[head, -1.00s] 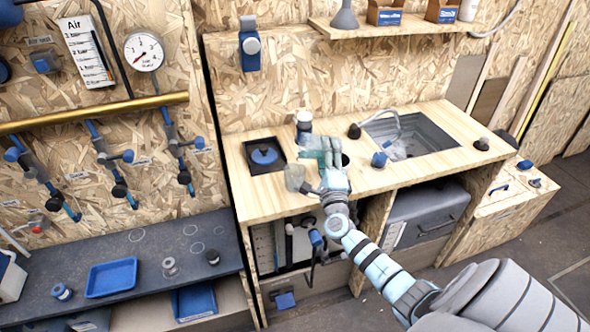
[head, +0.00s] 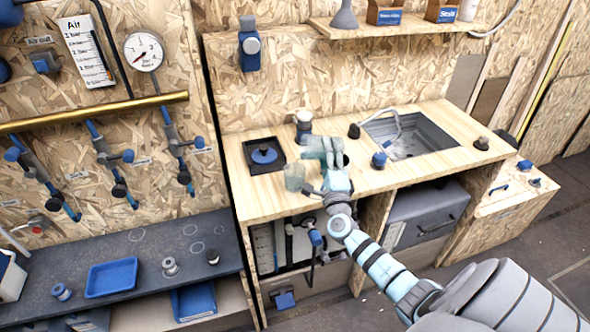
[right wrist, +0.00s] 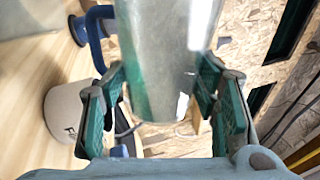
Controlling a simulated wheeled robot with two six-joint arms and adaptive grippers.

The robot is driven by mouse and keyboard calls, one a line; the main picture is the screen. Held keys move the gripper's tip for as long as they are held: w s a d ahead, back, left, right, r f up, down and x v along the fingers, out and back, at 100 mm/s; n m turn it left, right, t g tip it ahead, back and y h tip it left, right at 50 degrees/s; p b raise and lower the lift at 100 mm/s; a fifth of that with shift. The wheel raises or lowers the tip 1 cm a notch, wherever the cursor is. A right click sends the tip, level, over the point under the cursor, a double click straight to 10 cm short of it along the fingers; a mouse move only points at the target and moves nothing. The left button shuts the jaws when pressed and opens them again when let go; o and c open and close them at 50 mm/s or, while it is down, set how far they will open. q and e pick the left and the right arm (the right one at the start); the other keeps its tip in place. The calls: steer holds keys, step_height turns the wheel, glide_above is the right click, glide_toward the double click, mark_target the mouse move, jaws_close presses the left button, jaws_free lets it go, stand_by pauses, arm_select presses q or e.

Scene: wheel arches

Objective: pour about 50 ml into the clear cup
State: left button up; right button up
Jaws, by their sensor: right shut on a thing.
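My right gripper (head: 328,168) is shut on a clear, faintly greenish vessel (head: 322,148) over the wooden counter. In the right wrist view the vessel (right wrist: 165,55) sits between the two green-padded fingers (right wrist: 165,105). Its liquid level and exact tilt cannot be told. The clear cup (head: 294,177) stands upright near the counter's front left edge, to the left of my gripper and apart from it. No stream of liquid is visible. My left gripper is not in view.
The wooden counter (head: 385,180) carries a blue round item on a black plate (head: 264,156), a grey-and-white jar (head: 303,122), a blue-topped item (head: 379,160) and a sink (head: 415,140). A beige cup (right wrist: 68,112) is close by in the right wrist view.

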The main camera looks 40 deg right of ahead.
steer(key=shift+r+n+p, duration=0.25)
steer(key=shift+n+p, duration=0.15)
steer(key=shift+n, duration=0.1)
stand_by(0.6)
